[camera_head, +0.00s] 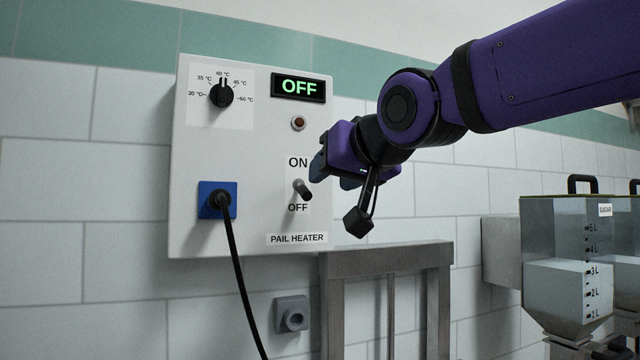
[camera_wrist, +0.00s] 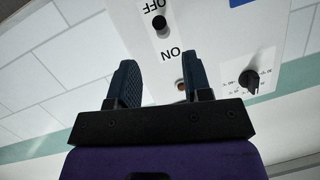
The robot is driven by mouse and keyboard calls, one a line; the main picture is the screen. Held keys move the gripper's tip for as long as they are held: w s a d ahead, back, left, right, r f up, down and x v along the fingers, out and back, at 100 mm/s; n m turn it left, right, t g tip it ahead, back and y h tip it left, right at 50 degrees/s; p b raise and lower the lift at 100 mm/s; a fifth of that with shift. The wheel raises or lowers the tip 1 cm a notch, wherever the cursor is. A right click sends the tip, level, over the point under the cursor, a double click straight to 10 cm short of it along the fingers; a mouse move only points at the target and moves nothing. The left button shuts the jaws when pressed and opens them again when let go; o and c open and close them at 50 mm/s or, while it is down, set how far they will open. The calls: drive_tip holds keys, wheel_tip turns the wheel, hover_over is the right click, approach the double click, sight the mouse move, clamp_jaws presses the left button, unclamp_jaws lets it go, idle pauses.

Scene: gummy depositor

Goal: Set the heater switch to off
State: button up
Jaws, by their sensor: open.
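The pail heater panel (camera_head: 260,215) is a pale box on the tiled wall. Its heater switch (camera_head: 302,188) is a small toggle between the ON label above and the OFF label below, with its lever tilted down towards OFF. The display (camera_head: 299,87) reads OFF in green. My gripper (camera_head: 328,172) is open and empty, just right of and slightly above the switch, apart from it. In the wrist view, my gripper's two fingers (camera_wrist: 160,85) stand apart. There the switch (camera_wrist: 159,22) shows beyond the fingertips, near the OFF label.
A temperature knob (camera_head: 221,95) is at the panel's upper left. A black cable runs down from a plug (camera_head: 218,200) in a blue socket. A dark indicator lamp (camera_head: 298,123) sits below the display. A metal frame (camera_head: 385,262) stands below right, and hoppers (camera_head: 570,262) stand farther right.

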drive_tip(key=shift+v, duration=1.1)
drive_tip(key=s+d+f+m+g+h, duration=0.1)
drive_tip(key=s+d+f+g+h, duration=0.1)
drive_tip(key=s+d+f, duration=0.3)
drive_tip(key=s+d+f+g+h, duration=0.2)
drive_tip(key=s+d+f, duration=0.4)
drive_tip(key=d+f, duration=0.4)
drive_tip(key=s+d+f+m+g+h, duration=0.1)
drive_tip(key=s+d+f+g+h, duration=0.1)
drive_tip(key=s+d+f+g, duration=0.2)
drive_tip(key=s+d+f, duration=0.1)
drive_tip(key=d+f, duration=0.2)
drive_tip(key=f, duration=0.4)
drive_tip(key=shift+s+d+f+m, duration=0.25)
drive_tip(key=shift+f+m, duration=0.05)
drive_tip(key=shift+f, duration=0.1)
